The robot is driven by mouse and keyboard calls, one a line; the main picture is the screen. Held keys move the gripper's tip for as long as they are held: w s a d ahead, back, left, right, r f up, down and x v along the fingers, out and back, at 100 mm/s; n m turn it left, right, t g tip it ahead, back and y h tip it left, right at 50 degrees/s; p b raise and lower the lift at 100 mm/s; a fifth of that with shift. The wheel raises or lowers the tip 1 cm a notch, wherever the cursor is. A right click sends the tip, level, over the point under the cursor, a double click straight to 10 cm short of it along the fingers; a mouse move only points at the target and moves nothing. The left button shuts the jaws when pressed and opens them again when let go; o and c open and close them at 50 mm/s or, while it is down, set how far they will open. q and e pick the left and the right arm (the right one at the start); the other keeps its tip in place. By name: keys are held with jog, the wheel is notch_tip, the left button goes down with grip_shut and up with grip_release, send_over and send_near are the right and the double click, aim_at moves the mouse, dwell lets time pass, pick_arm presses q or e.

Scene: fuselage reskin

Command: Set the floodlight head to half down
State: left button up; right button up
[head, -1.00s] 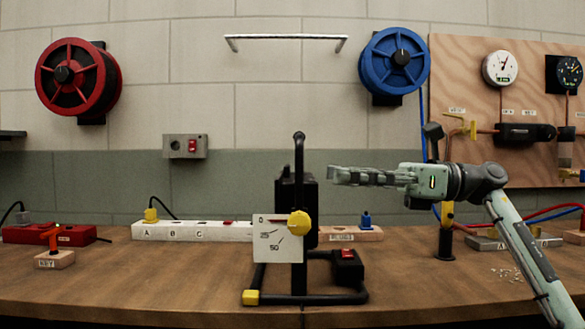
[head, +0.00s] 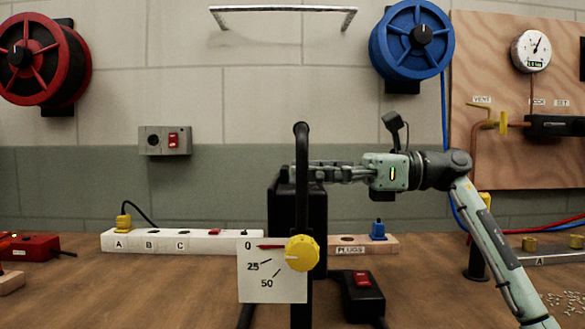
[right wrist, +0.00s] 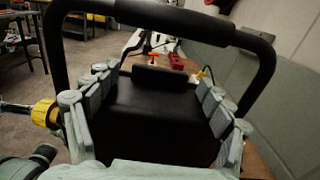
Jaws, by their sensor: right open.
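The black floodlight head (head: 284,205) stands upright on its stand on the bench, seen edge-on. A white scale plate (head: 262,285) marked 0, 25 and 50 hangs in front, with a red pointer (head: 270,247) at 0. A yellow knob (head: 302,253) sits at the plate's right. My right gripper (head: 316,171) reaches in from the right at the head's upper part. In the right wrist view the open fingers (right wrist: 155,85) lie on either side of the black head (right wrist: 150,112), inside the black handle (right wrist: 190,22); contact cannot be told. My left gripper is out of view.
A white power strip (head: 185,241) and a wooden plugs block (head: 365,244) lie behind the lamp. A black box with a red switch (head: 362,290) is at its right. Red (head: 30,55) and blue (head: 410,42) reels hang on the wall. Bench space at front left is clear.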

jog(key=shift+a, duration=0.75)
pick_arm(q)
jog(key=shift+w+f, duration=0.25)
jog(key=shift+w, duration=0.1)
pick_arm(e)
jog(key=shift+a, duration=0.15)
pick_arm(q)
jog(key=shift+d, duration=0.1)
